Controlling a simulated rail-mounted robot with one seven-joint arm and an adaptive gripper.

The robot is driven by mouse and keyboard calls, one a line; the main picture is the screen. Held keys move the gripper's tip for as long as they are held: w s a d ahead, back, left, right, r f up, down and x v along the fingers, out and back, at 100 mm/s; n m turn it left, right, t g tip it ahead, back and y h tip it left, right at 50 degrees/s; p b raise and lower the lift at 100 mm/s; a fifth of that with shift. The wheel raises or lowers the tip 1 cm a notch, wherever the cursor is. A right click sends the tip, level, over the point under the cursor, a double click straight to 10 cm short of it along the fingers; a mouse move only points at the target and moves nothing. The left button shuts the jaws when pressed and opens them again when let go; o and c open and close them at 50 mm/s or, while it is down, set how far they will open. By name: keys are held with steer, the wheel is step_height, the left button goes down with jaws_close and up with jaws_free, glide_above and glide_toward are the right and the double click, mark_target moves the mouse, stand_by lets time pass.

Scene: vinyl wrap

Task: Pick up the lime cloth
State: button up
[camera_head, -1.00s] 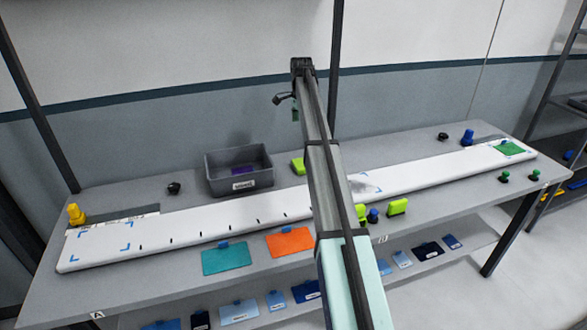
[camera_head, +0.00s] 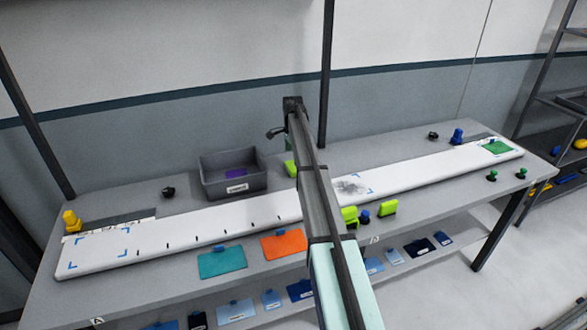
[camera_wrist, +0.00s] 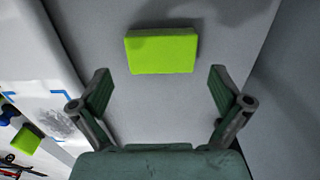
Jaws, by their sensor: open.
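A lime, block-like piece (camera_wrist: 161,50), which I take to be the lime cloth, lies flat on the grey table in the wrist view. In the head view it shows in part (camera_head: 290,169), just left of my arm and right of the grey bin. My gripper (camera_wrist: 160,88) is open and empty, its two fingers apart on either side. The lime piece is ahead of the fingertips, roughly centred between them, and is not held. In the head view my gripper is hard to make out behind the arm.
A grey bin (camera_head: 233,187) with a purple item stands left of the lime piece. A long white panel (camera_head: 190,224) with a dark smudge (camera_head: 352,187) lies in front. Other lime blocks (camera_head: 388,208) sit at the front edge. Teal (camera_head: 222,263) and orange (camera_head: 284,244) cards lie there too.

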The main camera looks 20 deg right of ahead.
mark_target(294, 166)
steer(key=shift+d+f+p, duration=0.2)
steer(key=shift+f+p, duration=0.9)
steer(key=shift+f, duration=1.4)
steer(key=c, duration=0.6)
steer(key=shift+r, duration=0.15)
step_height(294, 166, up, 20)
steer(key=b, duration=0.5)
steer(key=o, duration=0.3)
steer(key=c, duration=0.4)
